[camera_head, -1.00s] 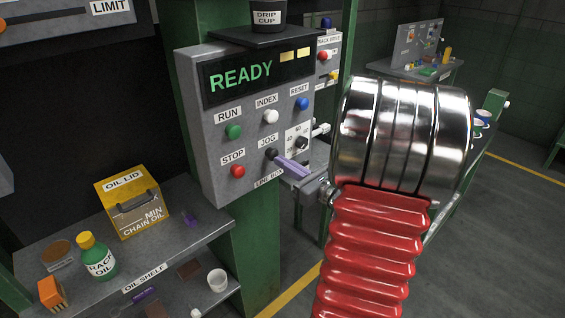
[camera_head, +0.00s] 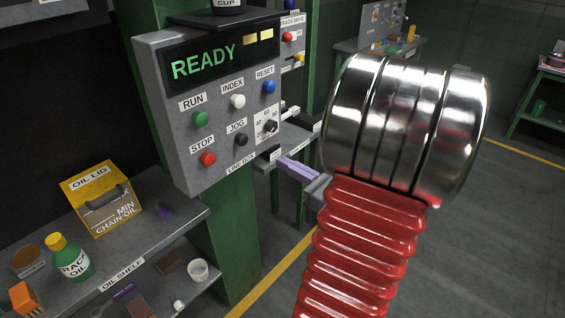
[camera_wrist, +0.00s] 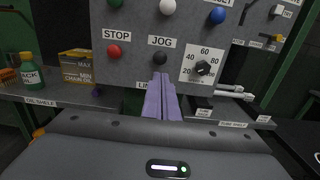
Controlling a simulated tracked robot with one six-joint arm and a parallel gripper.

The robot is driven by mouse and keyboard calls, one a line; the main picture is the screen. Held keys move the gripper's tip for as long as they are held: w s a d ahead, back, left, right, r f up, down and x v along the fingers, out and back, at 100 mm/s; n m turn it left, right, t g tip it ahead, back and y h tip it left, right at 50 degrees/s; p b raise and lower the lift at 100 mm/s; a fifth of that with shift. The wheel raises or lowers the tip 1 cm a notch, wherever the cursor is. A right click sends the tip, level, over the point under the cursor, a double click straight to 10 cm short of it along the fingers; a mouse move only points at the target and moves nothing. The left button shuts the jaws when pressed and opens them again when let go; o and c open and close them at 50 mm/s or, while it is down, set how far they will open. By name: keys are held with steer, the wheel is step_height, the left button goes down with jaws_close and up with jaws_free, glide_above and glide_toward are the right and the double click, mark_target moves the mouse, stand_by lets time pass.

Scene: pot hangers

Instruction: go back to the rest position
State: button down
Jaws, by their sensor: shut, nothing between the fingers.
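My gripper (camera_head: 284,165) has lilac fingers and is shut with nothing between them. In the head view it is to the right of the control panel's lower edge, apart from the JOG knob as far as I can see. In the wrist view the shut fingers (camera_wrist: 160,98) point toward the grey control panel (camera_head: 180,158), just below the black JOG knob (camera_wrist: 159,58). The gap to the panel is hard to judge there. My arm's red bellows and chrome collar hide part of the scene to the right.
The panel display reads READY. Left of it, the oil shelf (camera_head: 75,288) holds a yellow oil box (camera_head: 103,205) and a green bottle (camera_head: 73,262). A tube shelf (camera_wrist: 232,125) is at the right in the wrist view. Open floor (camera_head: 480,230) lies right of my arm.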

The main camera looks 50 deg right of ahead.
stand_by(0.6)
steer(key=w+a+n+g+y, duration=0.35)
steer(key=a+n, duration=0.25)
steer(key=a, duration=0.4)
steer(key=w+a+n+g+y, duration=0.25)
steer(key=a+n+y, duration=0.25)
steer(key=a, duration=0.5)
steer(key=s+a+f+n+g+h, duration=0.1)
steer(key=s+a+f+n+g, duration=0.1)
steer(key=s+a+n+g, duration=0.35)
steer(key=s+a+f+n+g+h, duration=0.2)
steer(key=a+n+g, duration=0.1)
steer(key=a+n, duration=0.55)
steer(key=shift+s+a+r+n+t+h, duration=0.1)
steer(key=shift+s+r+n+t+h, duration=0.2)
steer(key=shift+r+n+h, duration=1.1)
steer(key=shift+s+d+r+n+t+h, duration=0.2)
steer(key=shift+r+n+t, duration=0.3)
steer(key=shift+n, duration=1.9)
steer(key=shift+s+a+r+n+t+h, duration=0.25)
steer(key=shift+r+n+h, duration=0.7)
steer(key=shift+n, duration=0.95)
